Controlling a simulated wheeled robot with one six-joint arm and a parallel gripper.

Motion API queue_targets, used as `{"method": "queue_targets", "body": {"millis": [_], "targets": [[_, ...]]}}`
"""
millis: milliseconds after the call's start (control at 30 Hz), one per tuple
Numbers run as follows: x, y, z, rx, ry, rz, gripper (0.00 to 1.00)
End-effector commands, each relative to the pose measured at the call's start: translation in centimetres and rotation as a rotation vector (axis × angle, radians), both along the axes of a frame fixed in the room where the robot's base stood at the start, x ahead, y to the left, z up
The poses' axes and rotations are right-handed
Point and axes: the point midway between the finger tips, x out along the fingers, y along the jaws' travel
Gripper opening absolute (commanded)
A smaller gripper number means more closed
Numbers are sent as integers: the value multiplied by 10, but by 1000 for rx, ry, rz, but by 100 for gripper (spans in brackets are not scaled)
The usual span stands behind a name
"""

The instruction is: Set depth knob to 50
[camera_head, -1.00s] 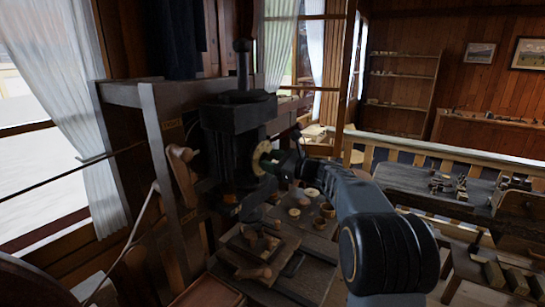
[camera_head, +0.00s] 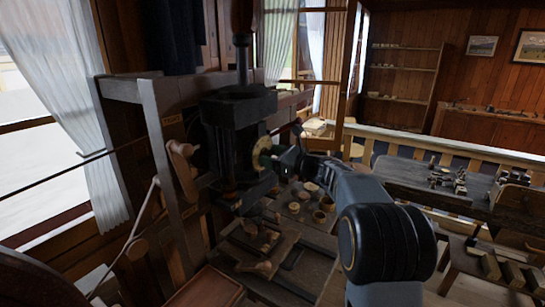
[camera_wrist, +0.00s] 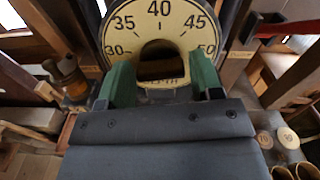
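The depth dial (camera_wrist: 105,40) is a cream disc with a black scale reading 30, 35, 40, 45 and 50; it also shows at the side of the dark machine in the head view (camera_head: 261,151). Its dark brown knob (camera_wrist: 162,68) sits at the centre, below the 40. My gripper (camera_wrist: 162,82) has one green finger on each side of the knob. Whether the fingers press on it or stand just clear, I cannot tell. The lettering under the knob is partly hidden. No pointer is clearly visible. In the head view my gripper (camera_head: 270,161) reaches the dial from the right.
The dark machine (camera_head: 238,115) stands against a wooden frame (camera_head: 163,125). Below lies a bench with several small turned pieces (camera_head: 320,217) and a wooden handle (camera_head: 258,267). A red bar (camera_wrist: 290,28) crosses the wrist view's right side. Another workbench (camera_head: 400,172) stands at right.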

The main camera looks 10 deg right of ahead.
Motion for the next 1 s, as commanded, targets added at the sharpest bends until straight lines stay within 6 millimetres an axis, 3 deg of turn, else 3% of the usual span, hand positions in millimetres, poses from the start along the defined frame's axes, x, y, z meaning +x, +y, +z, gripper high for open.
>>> {"method": "queue_targets", "body": {"millis": [133, 500, 1000], "targets": [[0, 0, 0, -1, -1, 0, 74], [-5, -7, -1, -1, -2, -3, 74], [-72, -73, -2, -2, -3, -4, 74]]}}
